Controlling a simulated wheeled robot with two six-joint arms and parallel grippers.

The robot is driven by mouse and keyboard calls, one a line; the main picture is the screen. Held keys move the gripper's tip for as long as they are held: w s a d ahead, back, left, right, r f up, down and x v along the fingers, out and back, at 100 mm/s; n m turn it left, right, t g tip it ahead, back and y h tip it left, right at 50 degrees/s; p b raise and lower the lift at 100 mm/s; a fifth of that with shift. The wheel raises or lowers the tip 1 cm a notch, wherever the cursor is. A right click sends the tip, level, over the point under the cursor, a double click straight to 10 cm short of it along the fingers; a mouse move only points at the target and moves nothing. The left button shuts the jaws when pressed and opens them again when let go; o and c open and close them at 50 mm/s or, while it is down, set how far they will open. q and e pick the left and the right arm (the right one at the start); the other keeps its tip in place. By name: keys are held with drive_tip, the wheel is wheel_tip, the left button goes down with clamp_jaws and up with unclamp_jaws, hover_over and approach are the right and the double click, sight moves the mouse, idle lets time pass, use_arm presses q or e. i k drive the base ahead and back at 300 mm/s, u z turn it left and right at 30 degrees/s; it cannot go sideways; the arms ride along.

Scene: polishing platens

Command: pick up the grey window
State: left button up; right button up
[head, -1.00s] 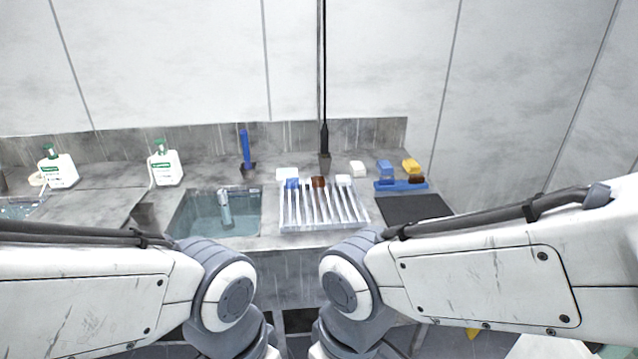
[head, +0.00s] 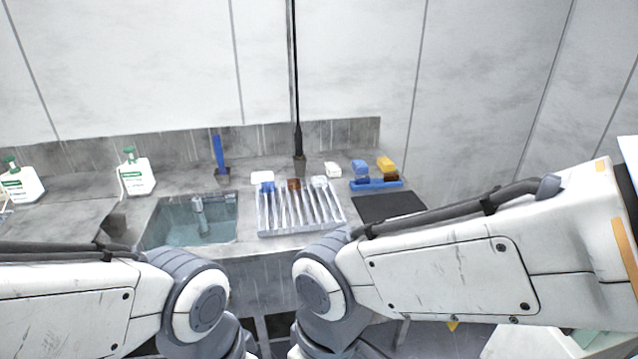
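I cannot make out a grey window anywhere in the head view. The closest flat dark-grey thing is a rectangular mat or plate (head: 389,207) lying on the right end of the counter; I cannot tell whether it is the window. My two arms fill the lower part of the view, one from each side, with their elbows close together in front of the counter. Both grippers are out of sight below the picture.
The grey counter (head: 75,216) has a sink with water (head: 182,242) and a ribbed clear rack (head: 300,229) with brushes. White bottles (head: 137,174) with green tops stand at the left.

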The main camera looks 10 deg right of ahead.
sight(319, 181)
drive_tip(key=z, duration=0.25)
drive_tip(key=i, duration=1.65)
drive_tip(key=u, duration=0.75)
